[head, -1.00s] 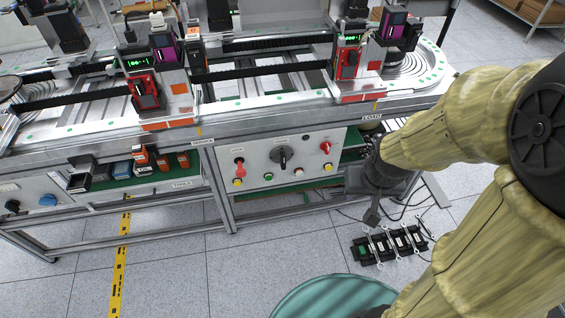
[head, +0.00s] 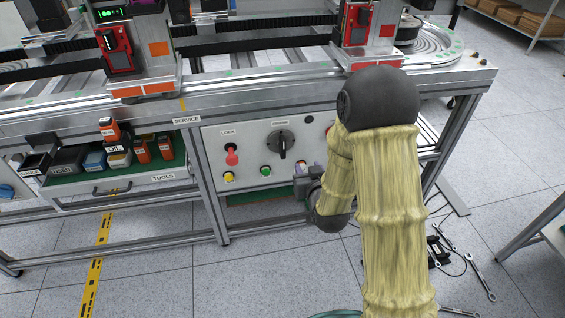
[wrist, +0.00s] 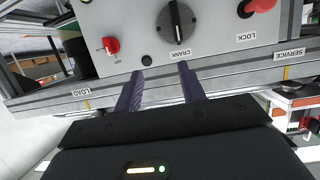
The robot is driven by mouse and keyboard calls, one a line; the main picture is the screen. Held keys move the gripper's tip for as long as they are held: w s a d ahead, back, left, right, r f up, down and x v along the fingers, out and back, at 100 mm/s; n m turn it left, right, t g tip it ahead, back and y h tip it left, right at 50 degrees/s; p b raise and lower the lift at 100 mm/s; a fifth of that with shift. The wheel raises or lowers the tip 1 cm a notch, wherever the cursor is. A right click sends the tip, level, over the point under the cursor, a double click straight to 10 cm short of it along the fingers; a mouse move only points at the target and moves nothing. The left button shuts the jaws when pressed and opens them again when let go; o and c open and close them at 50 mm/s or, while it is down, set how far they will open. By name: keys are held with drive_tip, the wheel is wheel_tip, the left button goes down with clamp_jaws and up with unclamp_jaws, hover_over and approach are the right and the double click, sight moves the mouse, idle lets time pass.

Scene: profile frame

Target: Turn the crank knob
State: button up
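The crank knob (head: 281,143) is a black pointer knob on a round dial, in the middle of the white control panel (head: 215,140) under the workbench top. It also shows in the wrist view (wrist: 175,21), at the top and upside down, above the word CRANK. My gripper (wrist: 160,68) is open, with two purple fingers apart and nothing between them. The fingertips point toward the panel, short of the knob in the picture and apart from it. In the head view my gripper (head: 304,181) is below and right of the knob, partly hidden by my arm.
A red LOCK knob (head: 231,154) stands left of the crank. Yellow (head: 229,176) and green (head: 265,171) buttons sit below. A red switch (wrist: 111,45) is on its other side. The bench edge (head: 240,108) overhangs the panel. Wrenches (head: 480,278) lie on the floor at right.

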sight(283, 148)
drive_tip(key=shift+a+f+t+y+b, duration=0.9)
drive_tip(key=shift+a+f+t+b, duration=0.7)
drive_tip(key=shift+f+b, duration=1.45)
drive_tip(key=shift+n, duration=0.3)
drive_tip(key=x, duration=1.1)
drive_tip(key=f+b+x, duration=0.1)
drive_tip(key=x, duration=0.5)
drive_tip(key=shift+w+a, duration=0.15)
drive_tip(key=shift+w, duration=0.05)
clamp_jaws()
drive_tip(key=shift+a, duration=0.15)
